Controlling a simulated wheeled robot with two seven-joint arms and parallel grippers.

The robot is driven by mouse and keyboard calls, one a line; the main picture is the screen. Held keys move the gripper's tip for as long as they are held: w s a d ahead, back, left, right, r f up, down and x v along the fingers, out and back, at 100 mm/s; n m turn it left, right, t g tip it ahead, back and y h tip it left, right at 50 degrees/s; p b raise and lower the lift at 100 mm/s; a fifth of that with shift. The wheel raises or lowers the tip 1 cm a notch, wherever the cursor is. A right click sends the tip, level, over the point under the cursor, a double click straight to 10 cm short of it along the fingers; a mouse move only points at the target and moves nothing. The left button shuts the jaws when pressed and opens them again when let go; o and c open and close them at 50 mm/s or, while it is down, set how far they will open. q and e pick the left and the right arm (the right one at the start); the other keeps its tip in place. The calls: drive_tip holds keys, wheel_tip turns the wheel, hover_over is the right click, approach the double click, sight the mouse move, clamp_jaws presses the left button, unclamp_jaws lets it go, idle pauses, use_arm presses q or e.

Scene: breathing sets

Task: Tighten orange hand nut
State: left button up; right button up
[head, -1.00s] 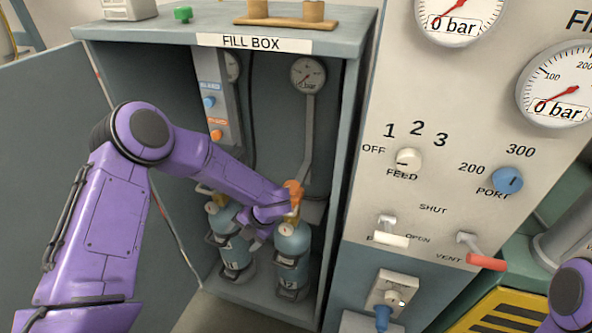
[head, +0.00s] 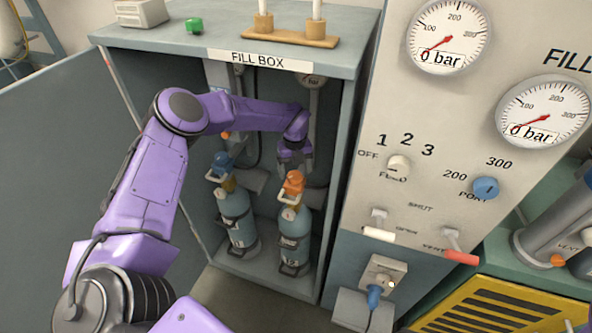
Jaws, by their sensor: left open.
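The orange hand nut (head: 293,183) sits on top of the right-hand blue cylinder (head: 294,228) inside the fill box. My left gripper (head: 294,168) is open, just above and behind the orange nut, with its fingers pointing down. Whether it touches the nut cannot be told. A blue hand nut (head: 222,163) sits on the left-hand cylinder (head: 236,215). Both cylinders stand upright. My right gripper is not in view.
The fill box (head: 343,120) has its door (head: 60,170) open on the left. To the right is a panel with FEED knob (head: 398,165), blue PORT knob (head: 485,188), a white lever (head: 379,234), a red lever (head: 461,257) and gauges (head: 447,38) at 0 bar. A yellow grille (head: 500,315) is lower right.

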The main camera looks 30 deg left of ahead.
use_arm(q)
drive_tip(key=shift+f, duration=1.05)
drive_tip(key=c, duration=1)
drive_tip(key=shift+f+n+b, duration=0.2)
drive_tip(key=shift+n+b, duration=0.4)
drive_tip(key=shift+b, duration=0.4)
drive_tip(key=shift+c, duration=0.2)
drive_tip(key=n+b, duration=0.3)
drive_tip(key=b, duration=0.2)
drive_tip(key=shift+w+d+n, duration=0.1)
drive_tip(key=shift+n, duration=0.3)
drive_tip(key=shift+r+n+b, duration=0.2)
drive_tip(key=shift+n+b, duration=1.3)
drive_tip(key=shift+b, duration=0.05)
drive_tip(key=o, duration=1)
drive_tip(key=shift+o, duration=0.2)
